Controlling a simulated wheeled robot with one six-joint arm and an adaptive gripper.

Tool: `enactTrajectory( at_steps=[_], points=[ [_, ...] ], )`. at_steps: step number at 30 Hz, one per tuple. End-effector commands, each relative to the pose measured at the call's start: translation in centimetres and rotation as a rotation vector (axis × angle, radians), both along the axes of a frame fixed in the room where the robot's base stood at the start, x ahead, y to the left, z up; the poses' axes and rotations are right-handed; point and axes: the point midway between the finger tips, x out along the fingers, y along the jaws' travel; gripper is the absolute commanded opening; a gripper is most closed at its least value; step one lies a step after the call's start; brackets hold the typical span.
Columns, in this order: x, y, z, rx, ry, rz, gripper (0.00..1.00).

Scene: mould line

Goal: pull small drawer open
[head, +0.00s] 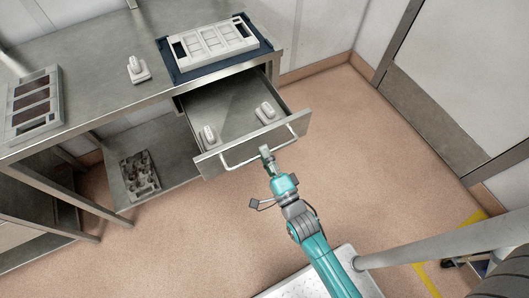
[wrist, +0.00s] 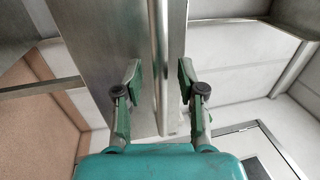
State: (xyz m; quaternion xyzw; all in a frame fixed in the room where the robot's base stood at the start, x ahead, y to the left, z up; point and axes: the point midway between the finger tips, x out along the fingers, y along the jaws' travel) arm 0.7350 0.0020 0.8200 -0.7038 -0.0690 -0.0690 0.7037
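The small drawer (head: 235,152) under the metal table is pulled out, and its inside shows in the head view. Its bar handle (head: 240,160) runs along the front. My gripper (head: 265,151) is at the middle of the handle, reaching from the front. In the wrist view, my gripper's two fingers (wrist: 160,82) stand apart, with the upright metal bar (wrist: 158,50) running between them. Gaps show beside the bar, so the fingers do not look closed on it. The exact contact is hard to see.
Two pale objects (head: 209,136) (head: 267,112) lie in the drawer. A white frame on a dark blue tray (head: 175,73) sits on the table (head: 100,62) above. A dark part tray (head: 139,175) lies on the lower shelf. Floor (head: 200,235) in front is clear.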

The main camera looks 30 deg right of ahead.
Motion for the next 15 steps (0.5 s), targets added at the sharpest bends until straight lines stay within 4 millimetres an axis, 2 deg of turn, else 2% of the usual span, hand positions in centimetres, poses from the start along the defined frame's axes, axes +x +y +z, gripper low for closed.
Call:
enactTrajectory(
  at_steps=[15],
  points=[
    [-8.7,0.0,-1.8,0.0,0.003,0.0,0.39]
  ],
)
